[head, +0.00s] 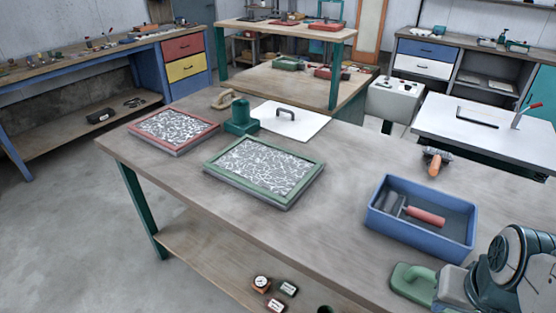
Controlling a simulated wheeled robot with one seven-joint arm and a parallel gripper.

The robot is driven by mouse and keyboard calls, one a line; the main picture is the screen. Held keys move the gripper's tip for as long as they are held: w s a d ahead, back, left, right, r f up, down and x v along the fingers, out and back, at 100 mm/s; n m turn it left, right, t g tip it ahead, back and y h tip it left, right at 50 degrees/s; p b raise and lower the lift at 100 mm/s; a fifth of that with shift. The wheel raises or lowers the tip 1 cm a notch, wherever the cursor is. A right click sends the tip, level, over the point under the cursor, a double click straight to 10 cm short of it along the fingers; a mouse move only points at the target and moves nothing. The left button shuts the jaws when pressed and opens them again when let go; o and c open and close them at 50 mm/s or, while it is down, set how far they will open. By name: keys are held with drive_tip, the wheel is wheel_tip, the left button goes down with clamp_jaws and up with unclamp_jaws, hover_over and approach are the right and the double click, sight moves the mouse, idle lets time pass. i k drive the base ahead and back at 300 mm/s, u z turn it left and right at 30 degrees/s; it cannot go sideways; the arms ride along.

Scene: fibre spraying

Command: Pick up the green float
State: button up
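The green float (408,286) lies on the front right part of the wooden worktable (330,175). It has a flat base and a raised, rounded handle. My gripper (450,286) reaches in from the lower right corner and is right beside the float's right end, partly covering it. I cannot tell whether my gripper touches the float, and its fingers are not clear enough to show whether they are open or shut.
A blue tray (374,222) with a red roller (424,216) stands just behind the float. A brush (435,162), two framed screens (265,166) (172,128), a green block-like tool (240,118), a beige float (225,98) and a white board (300,127) lie farther back.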

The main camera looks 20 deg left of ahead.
sight(417, 283)
drive_tip(key=k, duration=0.4)
drive_tip(key=u, duration=1.15)
drive_tip(key=i, duration=0.5)
drive_tip(key=u, duration=1.45)
drive_tip(key=i, duration=0.9)
drive_tip(key=z, duration=3.05)
